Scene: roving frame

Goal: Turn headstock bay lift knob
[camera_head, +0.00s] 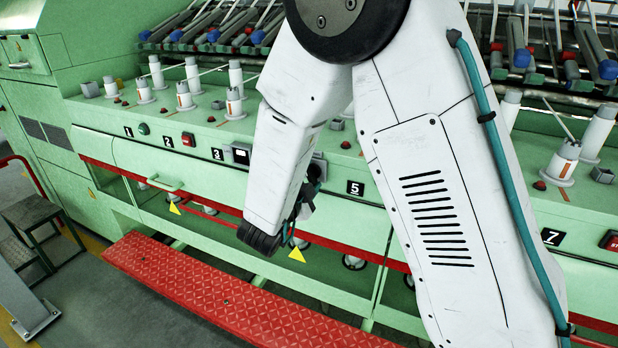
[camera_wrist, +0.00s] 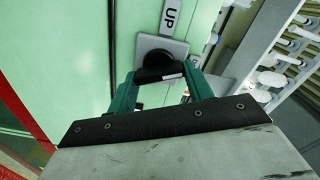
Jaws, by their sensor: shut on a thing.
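The headstock bay lift knob (camera_wrist: 157,62) is a black round knob on a grey square plate, set in the pale green panel. In the wrist view a label reading UP (camera_wrist: 172,18) lies just beyond it. My gripper (camera_wrist: 162,78) has its two teal fingers on either side of the knob and is shut on it. In the head view my gripper (camera_head: 306,198) is at the machine's front, left of the number 5 label, and my arm partly hides it. The knob cannot be made out clearly there.
The long green machine (camera_head: 215,178) carries white spindles and numbered bays. A red tread plate (camera_head: 220,300) runs along its foot. A red strip and yellow triangles lie below the panel.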

